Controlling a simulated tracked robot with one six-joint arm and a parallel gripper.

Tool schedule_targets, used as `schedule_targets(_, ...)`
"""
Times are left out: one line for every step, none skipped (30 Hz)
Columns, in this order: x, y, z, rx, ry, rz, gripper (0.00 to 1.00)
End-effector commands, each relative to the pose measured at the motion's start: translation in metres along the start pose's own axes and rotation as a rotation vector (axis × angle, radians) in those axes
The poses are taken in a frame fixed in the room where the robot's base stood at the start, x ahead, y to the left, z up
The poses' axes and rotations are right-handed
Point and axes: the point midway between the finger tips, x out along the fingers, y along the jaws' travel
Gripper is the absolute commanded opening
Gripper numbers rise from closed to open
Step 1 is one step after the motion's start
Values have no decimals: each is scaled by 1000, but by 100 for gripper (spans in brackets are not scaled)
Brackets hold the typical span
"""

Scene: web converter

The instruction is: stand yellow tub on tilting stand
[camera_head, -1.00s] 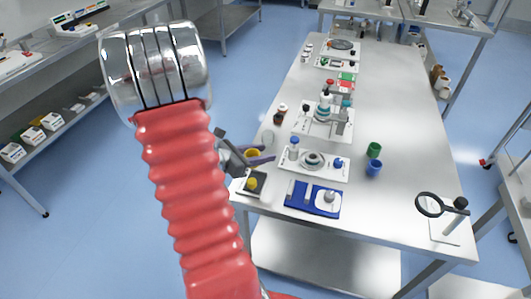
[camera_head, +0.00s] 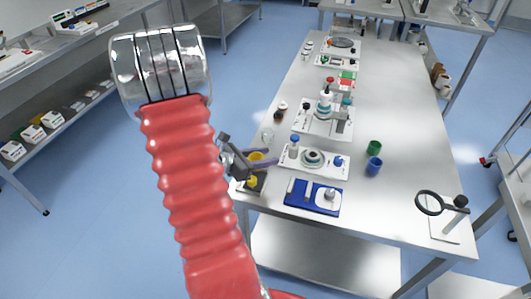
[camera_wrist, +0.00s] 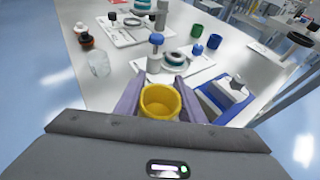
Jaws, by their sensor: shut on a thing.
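The yellow tub (camera_head: 256,157) is held between the two purple fingers of my gripper (camera_head: 270,157), near the front left edge of the metal table. In the wrist view the tub (camera_wrist: 160,101) is upright, its open mouth facing the camera, with a finger of my gripper (camera_wrist: 158,88) on each side. Its base is hidden, so I cannot tell whether it touches anything below. I cannot tell for sure which device is the tilting stand. A dark plate with a yellow knob (camera_head: 252,181) lies just below the tub in the head view.
A blue device (camera_head: 313,196) and a white plate with a ringed dish (camera_head: 312,158) stand to the right.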

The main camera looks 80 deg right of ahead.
Motion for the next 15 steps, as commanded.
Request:
schedule_targets(2,0,-4,-1,0,-1,11)
schedule_targets(2,0,-6,-1,0,-1,11)
schedule_targets(3,0,-8,-1,0,-1,11)
schedule_targets(4,0,-10,-2,0,-1,11)
schedule_targets(5,0,-12,-2,0,-1,11)
schedule_targets(6,0,-15,-2,0,0,11)
schedule_targets(7,0,-17,-1,0,0,11)
schedule_targets(8,0,-18,-1,0,0,11)
schedule_targets(9,0,-21,-2,0,-1,11)
schedule_targets(10,0,-23,-2,0,-1,11)
schedule_targets(11,0,-25,-1,0,-1,11)
schedule_targets(12,0,-28,0,0,-1,11)
schedule_targets(12,0,-29,0,0,-1,11)
schedule_targets(13,0,-31,0,0,-1,11)
schedule_targets(14,0,-33,-1,0,-1,11)
